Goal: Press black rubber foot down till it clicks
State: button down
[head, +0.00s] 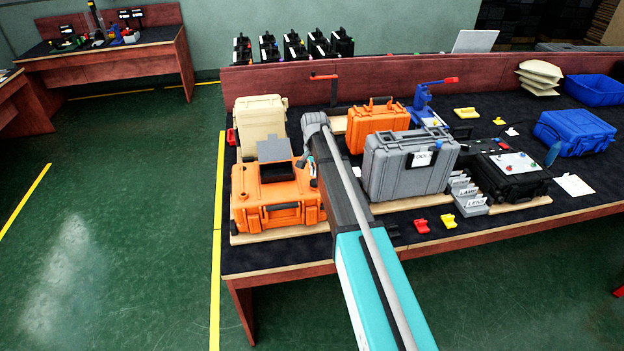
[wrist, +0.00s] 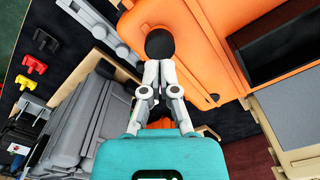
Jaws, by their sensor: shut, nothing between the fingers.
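The black rubber foot (wrist: 159,43) shows in the wrist view as a round black disc over the corner of an orange case (wrist: 188,70). My gripper (wrist: 159,72) is shut and empty, with its fingertips at the near edge of the foot. I cannot tell whether they touch it or how far in it sits. In the head view the orange case (head: 270,212) lies on a wooden board at the left end of the bench. My gripper (head: 311,178) is at its right side, partly hidden by my arm. The foot cannot be made out there.
A grey case (head: 400,170) stands close to the right of my arm. A second orange case (head: 377,122) and a beige case (head: 258,115) stand behind. The floor left of the bench is clear.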

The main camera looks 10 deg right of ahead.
aim_at(315, 182)
jog(key=shift+r+p, duration=1.25)
jog(key=shift+r, duration=0.3)
jog(key=shift+s, duration=0.25)
jog(key=s+n, duration=0.7)
jog(key=s, duration=2.1)
jog(key=shift+s+a, duration=0.3)
jog(key=shift+a, duration=0.1)
